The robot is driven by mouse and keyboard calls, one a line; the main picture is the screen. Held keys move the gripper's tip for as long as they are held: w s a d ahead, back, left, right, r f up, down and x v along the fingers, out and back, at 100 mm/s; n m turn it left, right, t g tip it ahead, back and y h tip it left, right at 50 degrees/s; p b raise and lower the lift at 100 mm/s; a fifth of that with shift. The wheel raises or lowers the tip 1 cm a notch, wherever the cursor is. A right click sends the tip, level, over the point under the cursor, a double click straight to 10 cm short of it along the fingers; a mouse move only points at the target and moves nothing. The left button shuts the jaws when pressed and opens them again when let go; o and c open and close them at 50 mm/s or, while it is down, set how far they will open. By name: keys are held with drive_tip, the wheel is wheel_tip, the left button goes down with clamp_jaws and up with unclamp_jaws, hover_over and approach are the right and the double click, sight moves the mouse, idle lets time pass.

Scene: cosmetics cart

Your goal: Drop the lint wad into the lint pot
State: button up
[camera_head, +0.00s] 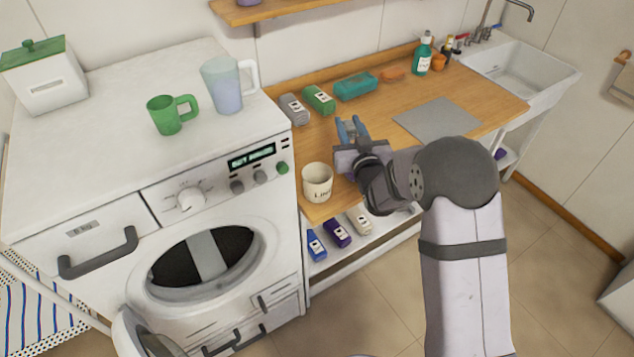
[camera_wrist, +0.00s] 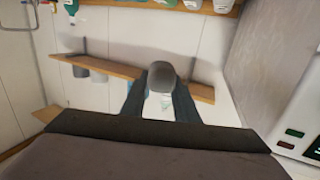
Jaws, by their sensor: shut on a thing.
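The lint pot (camera_head: 317,186) is a cream cup with dark lettering. It stands upright on the wooden counter beside the washing machine. My gripper (camera_head: 349,127) is above the counter, to the right of the pot and farther back, with its blue fingers pointing away from the camera. In the wrist view my gripper (camera_wrist: 160,92) is shut on a rounded grey lump, the lint wad (camera_wrist: 161,73), held between the dark fingertips. I cannot make out the wad in the head view. The inside of the pot is mostly hidden.
The washing machine (camera_head: 210,200) borders the counter on the left. A grey bottle (camera_head: 293,109), a green bottle (camera_head: 319,99) and a teal item (camera_head: 355,87) lie along the back. A grey mat (camera_head: 437,120) lies to the right, before the sink (camera_head: 520,72).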

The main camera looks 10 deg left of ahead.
drive_tip(key=s+a+f+n+g+y, duration=0.2)
drive_tip(key=s+a+f+y, duration=0.1)
drive_tip(key=a+y, duration=0.1)
drive_tip(key=shift+a+n, duration=0.4)
drive_tip(key=shift+a, duration=0.45)
drive_tip(key=shift+f, duration=0.1)
drive_tip(key=shift+f+b, duration=1.45)
drive_tip(key=shift+f, duration=1.4)
drive_tip(key=o, duration=1.1)
drive_tip(key=shift+s+d, duration=0.1)
